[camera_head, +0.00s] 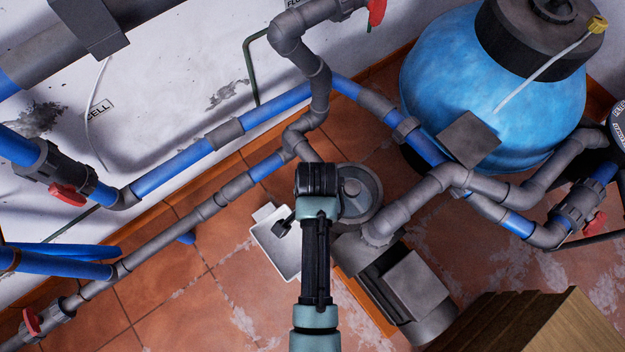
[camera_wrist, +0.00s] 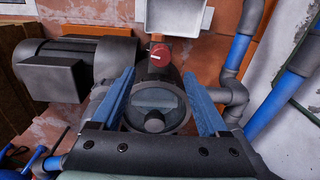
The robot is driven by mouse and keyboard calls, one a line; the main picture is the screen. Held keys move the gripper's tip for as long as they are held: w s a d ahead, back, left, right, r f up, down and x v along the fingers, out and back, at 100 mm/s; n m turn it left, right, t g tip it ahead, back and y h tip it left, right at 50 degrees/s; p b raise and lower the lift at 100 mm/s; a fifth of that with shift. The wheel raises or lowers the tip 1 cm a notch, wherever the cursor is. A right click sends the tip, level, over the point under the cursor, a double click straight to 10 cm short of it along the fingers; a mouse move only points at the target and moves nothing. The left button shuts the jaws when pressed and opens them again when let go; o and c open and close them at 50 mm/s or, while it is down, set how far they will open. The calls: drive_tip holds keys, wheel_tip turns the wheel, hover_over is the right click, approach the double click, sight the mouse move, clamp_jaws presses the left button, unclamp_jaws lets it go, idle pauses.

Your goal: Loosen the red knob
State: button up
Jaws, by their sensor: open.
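The red knob (camera_wrist: 160,55) shows in the wrist view, just beyond a round grey pump lid with a clear window (camera_wrist: 155,100). My gripper (camera_wrist: 159,77) is open, with one blue finger on each side of the lid in the picture. The fingertips point toward the knob, which lies between their lines and a little beyond them. Nothing is between the fingers at their tips, and I see no contact with the knob. In the head view my arm covers the area beside the round lid (camera_head: 360,192), and I cannot make out the knob there.
A white basin (camera_wrist: 172,17) lies just past the knob. The grey pump motor (camera_wrist: 75,68) is to the left, and grey and blue pipes (camera_wrist: 270,108) run on the right. Other red valve handles (camera_head: 68,194) and a blue tank (camera_head: 490,95) show in the head view.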

drive_tip(key=f+b, duration=0.1)
drive_tip(key=f, duration=0.3)
drive_tip(key=f+b, duration=0.2)
drive_tip(key=f, duration=0.2)
drive_tip(key=shift+w+a, duration=0.1)
drive_tip(key=shift+w, duration=0.1)
clamp_jaws()
